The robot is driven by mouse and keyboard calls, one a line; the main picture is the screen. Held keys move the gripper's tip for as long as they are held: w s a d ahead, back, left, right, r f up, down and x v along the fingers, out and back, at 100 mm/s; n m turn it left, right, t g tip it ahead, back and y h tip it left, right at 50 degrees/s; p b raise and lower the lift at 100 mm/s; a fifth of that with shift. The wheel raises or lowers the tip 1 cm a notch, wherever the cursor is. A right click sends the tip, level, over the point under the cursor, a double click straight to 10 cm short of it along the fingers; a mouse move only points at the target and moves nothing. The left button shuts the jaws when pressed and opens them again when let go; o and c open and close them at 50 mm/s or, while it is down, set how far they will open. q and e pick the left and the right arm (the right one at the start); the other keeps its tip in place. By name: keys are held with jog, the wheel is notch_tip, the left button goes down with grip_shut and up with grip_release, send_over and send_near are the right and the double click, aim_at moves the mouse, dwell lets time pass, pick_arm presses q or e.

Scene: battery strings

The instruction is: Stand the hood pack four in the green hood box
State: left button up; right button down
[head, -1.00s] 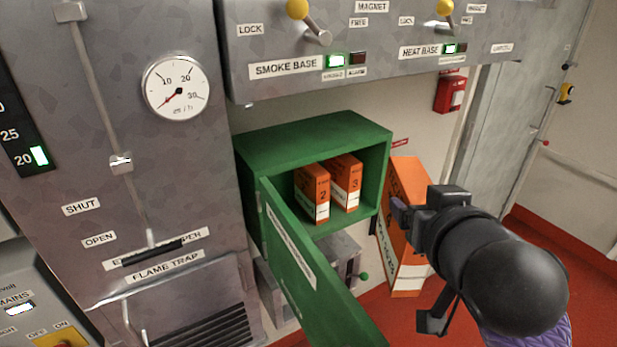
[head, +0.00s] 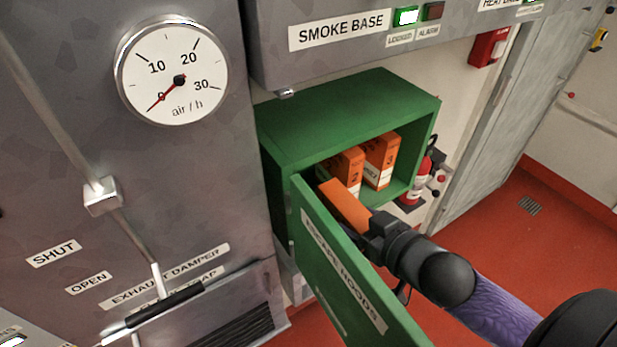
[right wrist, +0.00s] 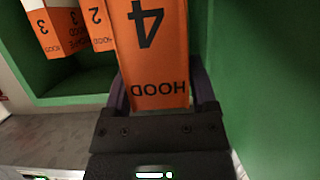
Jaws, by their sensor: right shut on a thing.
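The green hood box (head: 350,103) hangs on the wall with its door (head: 340,265) swung open toward me. Two orange and white packs stand inside, pack two (head: 347,166) and pack three (head: 380,158); they also show in the right wrist view, pack two (right wrist: 97,20) and pack three (right wrist: 52,28). My right gripper (head: 366,226) is shut on the orange hood pack four (head: 345,204), at the box's open front beside the door. In the right wrist view pack four (right wrist: 152,60) sits between the fingers, its "4" and "HOOD" readable. My left gripper is not in view.
The grey cabinet with a round gauge (head: 173,70) stands left of the box. A red extinguisher (head: 420,180) stands right of the box. The red floor (head: 500,245) at right is clear.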

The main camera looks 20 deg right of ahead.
aim_at(325, 182)
jog(key=w, duration=0.4)
jog(key=w+a, duration=0.1)
jog(key=w, duration=0.3)
jog(key=w+b, duration=0.1)
jog(key=w, duration=0.3)
jog(key=shift+a, duration=0.3)
jog(key=x, duration=0.3)
jog(key=shift+f, duration=0.2)
jog(key=shift+w+b, duration=0.1)
jog(key=shift+b, duration=0.2)
jog(key=shift+c, duration=0.2)
grip_release()
jog(key=shift+f, duration=0.1)
jog(key=shift+o, duration=0.2)
